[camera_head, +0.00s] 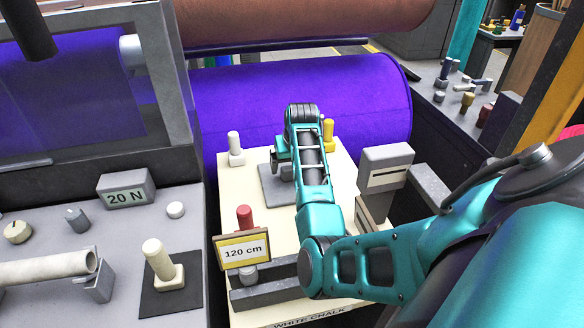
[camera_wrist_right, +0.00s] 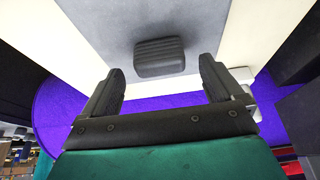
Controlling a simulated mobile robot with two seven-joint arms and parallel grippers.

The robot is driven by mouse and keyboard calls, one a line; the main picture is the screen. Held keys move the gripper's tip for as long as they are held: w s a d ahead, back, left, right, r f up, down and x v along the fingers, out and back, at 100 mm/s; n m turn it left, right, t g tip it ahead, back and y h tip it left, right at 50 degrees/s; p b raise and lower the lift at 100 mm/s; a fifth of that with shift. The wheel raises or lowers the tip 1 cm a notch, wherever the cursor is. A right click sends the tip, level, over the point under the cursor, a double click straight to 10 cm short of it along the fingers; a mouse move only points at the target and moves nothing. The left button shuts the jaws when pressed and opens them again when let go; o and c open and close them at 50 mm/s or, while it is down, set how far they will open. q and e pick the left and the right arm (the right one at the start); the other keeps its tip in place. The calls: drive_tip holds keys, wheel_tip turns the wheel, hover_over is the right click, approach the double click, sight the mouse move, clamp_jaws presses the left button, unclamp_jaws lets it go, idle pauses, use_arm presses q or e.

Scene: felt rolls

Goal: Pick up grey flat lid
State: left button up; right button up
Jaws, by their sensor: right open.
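The grey flat lid (camera_head: 270,188) lies on the cream worktop in the head view, partly hidden by my right arm. In the right wrist view the lid (camera_wrist_right: 205,22) is a flat grey panel with a dark ribbed handle (camera_wrist_right: 160,57). My right gripper (camera_wrist_right: 160,78) is open, its two black fingers apart on either side of the handle's line. The handle is in front of the fingertips, and nothing is held. In the head view the right gripper (camera_head: 283,165) is over the lid, its fingertips mostly hidden. My left gripper is not in view.
On the cream worktop (camera_head: 235,205) stand a white peg (camera_head: 235,148), a yellow peg (camera_head: 328,134), a red knob (camera_head: 244,216) and a "120 cm" sign (camera_head: 243,250). A purple roll (camera_head: 370,95) lies behind. A grey box (camera_head: 385,165) stands right.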

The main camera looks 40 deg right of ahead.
drive_tip(key=shift+x, duration=1.3)
drive_tip(key=c, duration=1.3)
wheel_tip(320, 180, up, 10)
drive_tip(key=shift+r, duration=0.1)
